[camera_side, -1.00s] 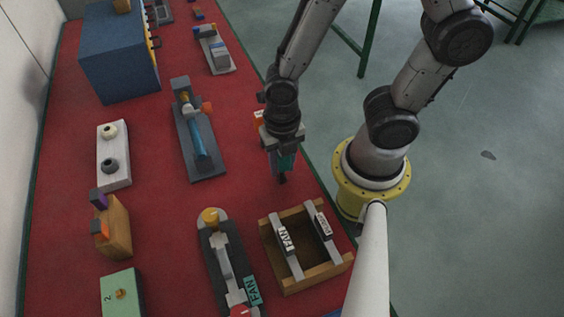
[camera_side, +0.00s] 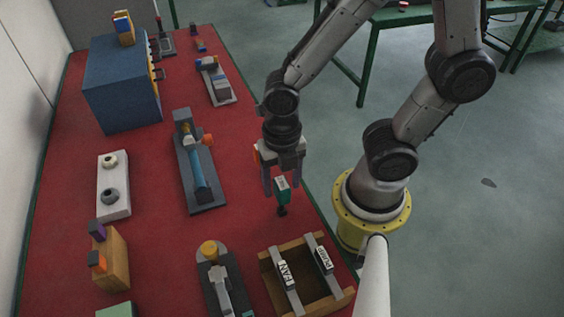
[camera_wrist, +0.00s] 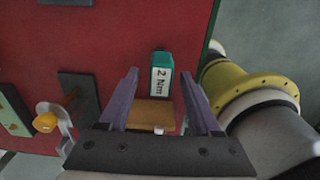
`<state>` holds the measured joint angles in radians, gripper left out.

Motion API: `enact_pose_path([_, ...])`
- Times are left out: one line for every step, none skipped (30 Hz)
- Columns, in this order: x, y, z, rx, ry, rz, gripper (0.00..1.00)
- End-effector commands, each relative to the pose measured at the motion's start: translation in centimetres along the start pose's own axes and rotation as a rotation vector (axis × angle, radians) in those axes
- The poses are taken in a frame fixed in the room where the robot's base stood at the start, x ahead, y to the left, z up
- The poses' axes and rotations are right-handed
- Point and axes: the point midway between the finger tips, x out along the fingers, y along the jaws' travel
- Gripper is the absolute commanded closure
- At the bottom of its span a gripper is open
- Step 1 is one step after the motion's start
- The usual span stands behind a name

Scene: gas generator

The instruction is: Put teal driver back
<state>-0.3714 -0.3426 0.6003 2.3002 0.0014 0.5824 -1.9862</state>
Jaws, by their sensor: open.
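The teal driver (camera_side: 282,189) stands roughly upright on the red mat in the side view, with its dark tip end down. In the wrist view the teal driver (camera_wrist: 161,76) shows its white "2 Nm" label. My gripper (camera_side: 282,184) points down at the driver with its jaws apart. In the wrist view the two purple fingers of my gripper (camera_wrist: 161,80) show on either side of the driver, with no visible contact. Whether a holder supports the driver's tip is too small to tell.
A wooden crate (camera_side: 341,300) with labelled bars is in front of the driver. A grey fixture with a yellow knob (camera_side: 209,249) is to its left. A device with a blue cylinder (camera_side: 197,170) lies further left. A blue box (camera_side: 122,95) stands at the back left. Red mat is clear around the driver.

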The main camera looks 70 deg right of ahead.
Motion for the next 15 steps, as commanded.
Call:
enact_pose_path([-1.2,0.1,0.1,0.0,-0.003,0.006,0.35])
enact_pose_path([-1.8,0.1,0.1,0.0,-0.003,0.007,0.35])
enact_pose_path([-2.6,0.1,0.1,0.0,-0.003,0.006,0.35])
enact_pose_path([-3.2,0.1,0.1,0.0,-0.002,0.005,0.35])
enact_pose_path([-3.7,0.1,0.1,0.0,-0.003,0.005,0.35])
enact_pose_path([-4.4,0.1,0.0,0.0,-0.002,0.005,0.35])
enact_pose_path([-4.8,0.0,0.0,0.0,-0.002,0.004,0.35])
enact_pose_path([-5.2,0.1,0.0,0.0,-0.002,0.003,0.35])
enact_pose_path([-5.7,0.1,0.0,0.0,-0.001,0.002,0.35])
enact_pose_path([-6.0,0.1,0.0,0.0,-0.001,0.002,0.35])
enact_pose_path([-6.3,0.1,0.0,0.0,-0.001,0.002,0.35])
enact_pose_path([-6.6,0.0,0.0,0.0,0.0,0.001,0.35])
enact_pose_path([-6.8,0.0,0.0,0.001,0.0,0.0,0.35])
enact_pose_path([-6.9,0.0,0.0,0.007,-0.001,0.001,0.35])
enact_pose_path([-7.2,-0.1,0.1,0.024,-0.002,0.005,0.35])
